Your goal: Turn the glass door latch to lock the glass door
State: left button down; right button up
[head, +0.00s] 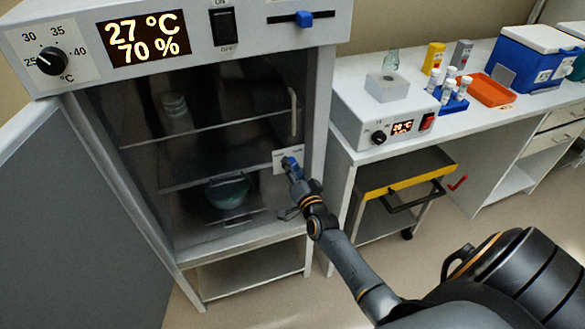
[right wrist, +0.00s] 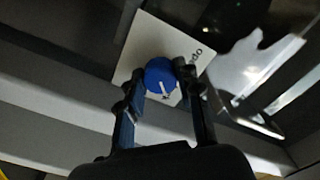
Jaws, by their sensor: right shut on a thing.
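The blue round latch knob (head: 288,161) sits on a small white plate (head: 279,155) at the right side of the incubator's glass door (head: 215,140). The glass door looks shut across the cabinet front. My right gripper (head: 293,172) reaches up to the knob from below right. In the right wrist view the knob (right wrist: 161,74) sits between the two fingers of my right gripper (right wrist: 160,82), which are shut on it. A white mark shows on the knob, and partly hidden lettering shows on the plate (right wrist: 133,58). My left gripper is out of view.
The solid grey outer door (head: 85,220) stands open at the left. A pale vertical handle (head: 294,110) is above the latch.

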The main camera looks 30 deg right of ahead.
jog(key=o, duration=1.1)
jog(key=shift+o, duration=0.2)
jog(key=v, duration=1.2)
jog(key=shift+a, duration=0.1)
jog(key=s+a+f+n+g+y, duration=0.1)
jog(key=s+a+f+n+g, duration=0.3)
jog(key=f, duration=0.6)
jog(key=s+a+f+n+g+y, duration=0.15)
jog(key=s+f, duration=0.35)
jog(key=f, duration=0.5)
jog(key=s+a+f+n+g+y, duration=0.25)
jog(key=s+a+f, duration=0.2)
jog(key=f, duration=0.55)
jog(key=s+f+n+g, duration=0.3)
jog(key=s+f, duration=0.4)
jog(key=s, duration=0.7)
jog(key=s+a+f+n+g+h, duration=0.1)
jog(key=s+f+n+g, duration=0.2)
jog(key=s, duration=1)
notch_tip(320, 180, down, 4)
jog(key=g, duration=0.2)
jog(key=shift+s+g, duration=0.3)
jog(key=shift+s, duration=0.1)
